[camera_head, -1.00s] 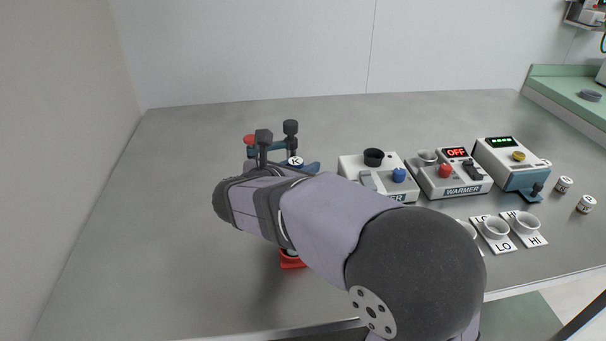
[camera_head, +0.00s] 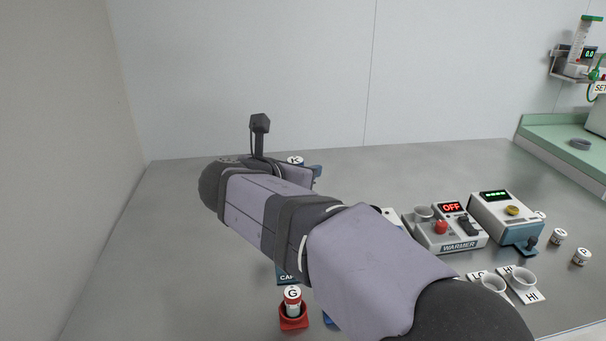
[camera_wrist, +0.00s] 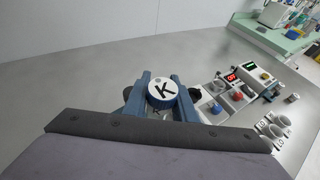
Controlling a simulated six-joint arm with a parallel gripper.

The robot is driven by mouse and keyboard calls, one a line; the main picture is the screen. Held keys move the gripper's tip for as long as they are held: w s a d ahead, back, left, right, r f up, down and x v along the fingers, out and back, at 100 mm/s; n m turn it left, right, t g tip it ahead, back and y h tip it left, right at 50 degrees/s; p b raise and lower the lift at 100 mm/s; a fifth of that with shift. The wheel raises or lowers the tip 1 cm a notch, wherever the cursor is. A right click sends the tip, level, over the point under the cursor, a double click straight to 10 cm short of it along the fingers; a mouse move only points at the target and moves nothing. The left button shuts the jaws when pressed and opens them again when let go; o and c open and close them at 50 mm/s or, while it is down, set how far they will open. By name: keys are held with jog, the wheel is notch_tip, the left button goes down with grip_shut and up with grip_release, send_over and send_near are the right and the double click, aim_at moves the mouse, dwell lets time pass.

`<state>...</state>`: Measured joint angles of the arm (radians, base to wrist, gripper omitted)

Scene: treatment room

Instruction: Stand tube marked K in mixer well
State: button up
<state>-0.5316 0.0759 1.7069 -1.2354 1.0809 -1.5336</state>
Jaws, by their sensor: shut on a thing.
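The tube marked K (camera_wrist: 163,91) shows its white cap with a blue rim between the blue fingers of my gripper (camera_wrist: 160,97) in the wrist view. My gripper is shut on it. In the head view its cap (camera_head: 296,160) shows just above my arm, and its lower body is hidden. The mixer (camera_wrist: 212,105), a white box with a blue knob, is right of the gripper in the wrist view. In the head view my arm covers most of it, leaving a white corner (camera_head: 391,213). I cannot see clearly into its well.
The warmer (camera_head: 452,230), reading OFF, stands right of the mixer. Another device with a green display (camera_head: 504,215) is beside it. Cups on LO and HI cards (camera_head: 522,282) sit in front. A tube marked G (camera_head: 292,298) stands in a red holder. The table's left side is clear.

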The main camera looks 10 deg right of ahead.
jog(key=w+d+f+m+g+h+p, duration=0.1)
jog(key=d+f+p, duration=0.1)
jog(key=d, duration=0.5)
jog(key=w+d+f+m+g+h+p, duration=0.1)
jog(key=w+d+f+p, duration=0.1)
jog(key=d, duration=0.5)
jog(key=w+d+f+m+g+h+p, duration=0.1)
jog(key=w+d+f+m+p, duration=0.1)
jog(key=d+f+p, duration=0.2)
jog(key=shift+w+d+f+h, duration=0.15)
jog(key=shift+d+h, duration=0.25)
jog(key=shift+d, duration=1.25)
jog(key=shift+w+a+m+g, duration=0.3)
jog(key=shift+w+g, duration=0.2)
jog(key=shift+f+b, duration=2.45)
jog(key=shift+f, duration=0.3)
